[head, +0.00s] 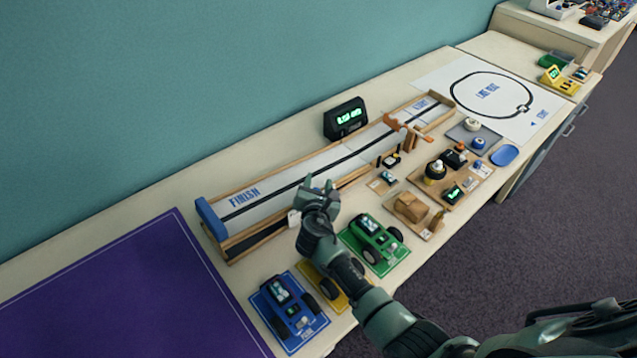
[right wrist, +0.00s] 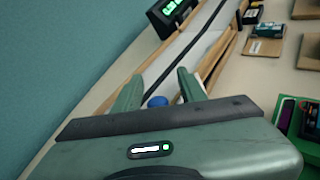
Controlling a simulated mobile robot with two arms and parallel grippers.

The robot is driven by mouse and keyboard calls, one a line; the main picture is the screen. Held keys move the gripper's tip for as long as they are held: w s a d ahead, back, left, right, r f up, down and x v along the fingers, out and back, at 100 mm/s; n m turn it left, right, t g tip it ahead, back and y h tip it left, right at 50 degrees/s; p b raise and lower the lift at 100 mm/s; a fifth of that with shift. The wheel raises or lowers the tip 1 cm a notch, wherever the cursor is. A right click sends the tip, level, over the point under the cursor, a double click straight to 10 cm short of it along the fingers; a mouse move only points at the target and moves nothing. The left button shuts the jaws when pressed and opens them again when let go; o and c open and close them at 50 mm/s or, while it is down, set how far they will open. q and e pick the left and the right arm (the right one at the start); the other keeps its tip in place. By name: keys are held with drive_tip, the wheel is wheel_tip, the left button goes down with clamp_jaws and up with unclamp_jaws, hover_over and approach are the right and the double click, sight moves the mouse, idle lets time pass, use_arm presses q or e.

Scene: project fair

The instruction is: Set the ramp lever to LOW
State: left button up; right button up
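The long wooden ramp track (head: 270,192) runs from a blue end block near FINISH up to START at the back right. My right gripper (head: 320,186) is over the ramp's front side, near its middle, and hides part of it. Its fingers are apart in the right wrist view (right wrist: 160,92). A small blue rounded thing (right wrist: 157,101) shows between them; I cannot tell if they touch it or if it is the lever's knob. A white tag (head: 294,218) sits beside the gripper. An orange arm (head: 405,126) stands by the ramp's upper part. My left gripper is not in view.
A black timer (head: 345,118) with green digits stands behind the ramp. Blue (head: 288,308) and green (head: 374,242) model cars, and a partly hidden yellow one, stand in front. Several small gadgets lie to the right. A purple mat (head: 130,295) covers the left.

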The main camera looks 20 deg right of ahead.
drive_tip(key=v, duration=0.7)
drive_tip(key=shift+s, duration=0.3)
drive_tip(key=shift+a, duration=0.15)
